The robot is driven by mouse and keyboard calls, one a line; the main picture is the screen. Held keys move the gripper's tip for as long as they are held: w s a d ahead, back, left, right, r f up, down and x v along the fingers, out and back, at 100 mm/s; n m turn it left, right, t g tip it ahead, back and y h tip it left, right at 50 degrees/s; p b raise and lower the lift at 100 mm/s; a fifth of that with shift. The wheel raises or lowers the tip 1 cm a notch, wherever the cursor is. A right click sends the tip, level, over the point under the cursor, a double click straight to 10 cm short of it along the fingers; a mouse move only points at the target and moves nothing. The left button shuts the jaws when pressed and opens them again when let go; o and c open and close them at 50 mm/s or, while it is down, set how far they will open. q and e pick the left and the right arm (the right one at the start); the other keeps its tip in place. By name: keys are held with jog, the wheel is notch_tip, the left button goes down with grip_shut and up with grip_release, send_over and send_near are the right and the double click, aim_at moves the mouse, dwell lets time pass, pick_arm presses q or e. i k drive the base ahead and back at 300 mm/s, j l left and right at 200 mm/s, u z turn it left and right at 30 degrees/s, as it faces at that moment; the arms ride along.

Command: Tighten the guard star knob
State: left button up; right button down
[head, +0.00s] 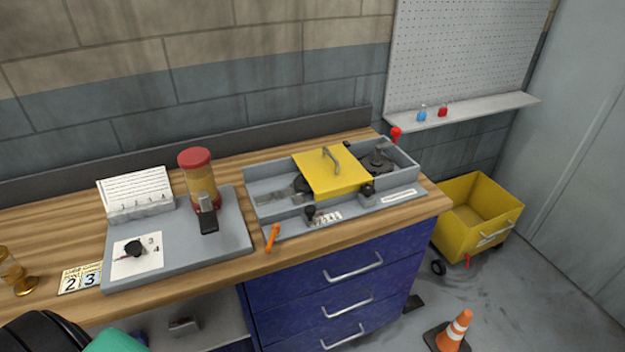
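The yellow guard (332,174) with a grey handle lies over the middle of the grey machine tray (278,174) on the bench. A black knob (367,189) stands at the guard's front right corner; it looks like the guard star knob, but its lobes are too small to make out. Another black knob (310,212) stands on the tray's front ledge beside a numbered label. I cannot tell whether either knob is tight. Neither of my grippers is in view; a black and teal part at the bottom left looks like my arm.
A red-capped dispenser (200,180) stands on a grey plate (180,269) to the left. Blue drawers (330,272) with protruding handles are below.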

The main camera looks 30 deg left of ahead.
aim_at(367, 189)
jog(key=i+l+u, duration=0.25)
jog(key=u, duration=0.15)
jog(key=i+l+u, duration=0.2)
jog(key=l+u, duration=0.2)
jog(key=i+l+u, duration=0.15)
jog(key=l+u, duration=0.65)
jog(key=i, duration=0.05)
